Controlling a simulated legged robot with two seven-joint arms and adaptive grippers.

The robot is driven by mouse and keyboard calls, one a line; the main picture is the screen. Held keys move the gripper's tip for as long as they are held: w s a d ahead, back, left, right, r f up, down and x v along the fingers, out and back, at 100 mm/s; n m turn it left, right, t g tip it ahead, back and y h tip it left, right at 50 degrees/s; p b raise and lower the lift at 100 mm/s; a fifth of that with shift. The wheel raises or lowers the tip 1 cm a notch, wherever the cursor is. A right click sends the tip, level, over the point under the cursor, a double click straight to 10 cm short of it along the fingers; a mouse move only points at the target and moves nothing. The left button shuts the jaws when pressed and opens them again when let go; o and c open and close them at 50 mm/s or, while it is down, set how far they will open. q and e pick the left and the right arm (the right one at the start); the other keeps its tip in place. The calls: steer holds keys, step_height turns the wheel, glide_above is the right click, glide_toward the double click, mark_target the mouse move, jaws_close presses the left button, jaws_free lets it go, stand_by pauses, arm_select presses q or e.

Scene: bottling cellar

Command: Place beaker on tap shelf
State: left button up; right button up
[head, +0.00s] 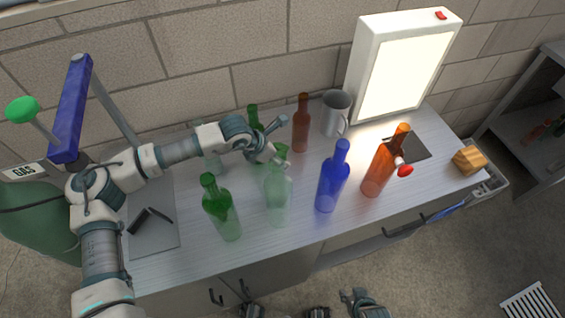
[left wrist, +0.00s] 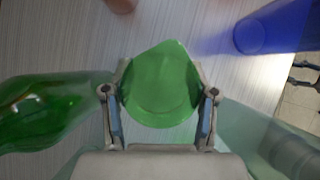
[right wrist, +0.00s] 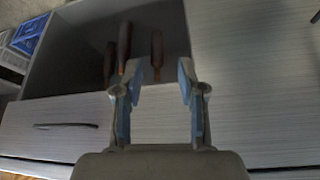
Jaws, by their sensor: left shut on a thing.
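My left gripper (head: 276,158) reaches over the bench among the bottles. In the left wrist view (left wrist: 161,98) its fingers are shut on a green see-through cup-like thing (left wrist: 160,88), which looks like the beaker. In the head view the green thing (head: 282,151) shows above a pale clear bottle (head: 278,195) and partly overlaps it. I cannot tell if they touch. My right gripper (head: 355,296) is low at the front; in the right wrist view (right wrist: 158,82) its fingers are apart and empty. I cannot pick out a tap shelf for sure.
Close around the left gripper stand a dark green bottle (head: 221,210), a blue bottle (head: 332,182) and a brown bottle (head: 301,128). An orange bottle (head: 380,170), a grey mug (head: 335,115) and a lit panel (head: 410,70) stand farther right. A metal rack (head: 535,95) is at the far right.

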arm_select(q)
steer(key=shift+d+f, duration=0.25)
steer(key=shift+f, duration=0.8)
steer(key=f, duration=0.1)
steer(key=a+f, duration=0.1)
steer(key=f, duration=0.1)
steer(key=shift+f+b, duration=0.1)
steer(key=shift+b, duration=0.25)
steer(key=shift+a+f, duration=0.1)
steer(key=shift+a, duration=0.2)
steer(key=o, duration=1.3)
steer(key=shift+d, duration=0.25)
steer(key=shift+c, duration=0.2)
steer(key=shift+d, duration=0.35)
arm_select(e)
steer(key=w, duration=0.1)
steer(key=w+t, duration=0.1)
steer(key=w, duration=0.1)
steer(key=shift+a+r+t, duration=0.25)
steer(key=shift+a+t, duration=0.05)
steer(key=shift+a, duration=0.05)
